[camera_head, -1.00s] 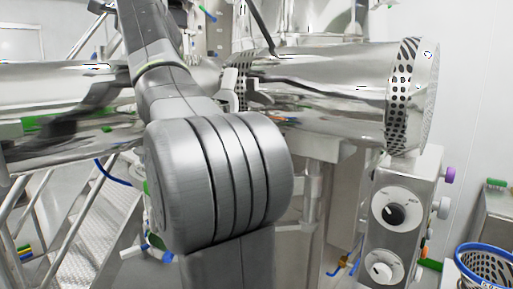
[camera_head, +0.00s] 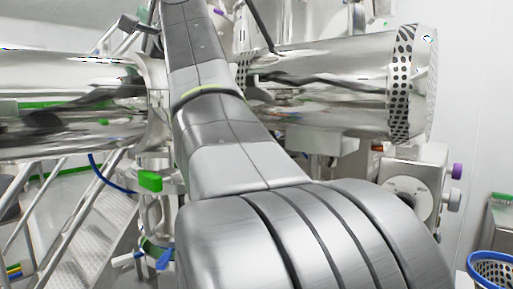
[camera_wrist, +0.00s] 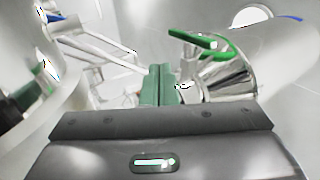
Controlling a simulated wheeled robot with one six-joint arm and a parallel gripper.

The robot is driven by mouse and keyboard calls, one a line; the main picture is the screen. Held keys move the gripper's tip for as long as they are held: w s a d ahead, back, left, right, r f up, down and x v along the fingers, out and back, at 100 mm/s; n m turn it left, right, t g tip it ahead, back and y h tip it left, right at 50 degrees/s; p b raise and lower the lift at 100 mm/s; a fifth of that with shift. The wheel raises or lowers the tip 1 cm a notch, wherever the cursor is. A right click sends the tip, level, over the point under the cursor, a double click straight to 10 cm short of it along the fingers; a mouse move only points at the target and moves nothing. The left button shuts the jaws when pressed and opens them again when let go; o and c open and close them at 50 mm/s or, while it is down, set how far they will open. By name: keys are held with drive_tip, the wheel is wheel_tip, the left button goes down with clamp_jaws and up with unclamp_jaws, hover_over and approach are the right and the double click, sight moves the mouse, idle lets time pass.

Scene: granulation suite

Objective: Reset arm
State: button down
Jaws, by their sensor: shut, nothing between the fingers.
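My gripper (camera_wrist: 160,85) shows in the wrist view, with its two green fingers together and nothing between them. The dark gripper body fills the bottom of that view. In the head view my grey arm rises through the middle and hides part of the machinery behind it; the gripper itself cannot be made out there.
A large shiny steel cylinder (camera_head: 330,85) with a perforated end ring stands behind my arm. Another steel vessel (camera_head: 60,100) is at left, above metal stairs (camera_head: 85,225). A control box (camera_head: 412,185) with knobs and a blue-rimmed basket (camera_head: 492,266) are at right.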

drive_tip(key=p+x, duration=0.8)
drive_tip(key=x, duration=0.6)
drive_tip(key=s+d+g+h+p, duration=0.2)
drive_tip(key=s+d+p, duration=0.2)
drive_tip(key=p, duration=0.1)
drive_tip(key=shift+d+h+p, duration=0.3)
drive_tip(key=shift+d+p, duration=0.1)
drive_tip(key=shift+r+p, duration=0.1)
drive_tip(key=shift+p, duration=0.25)
drive_tip(key=shift+d+f+h, duration=0.2)
drive_tip(key=shift+f+h, duration=0.05)
drive_tip(key=shift+h, duration=0.15)
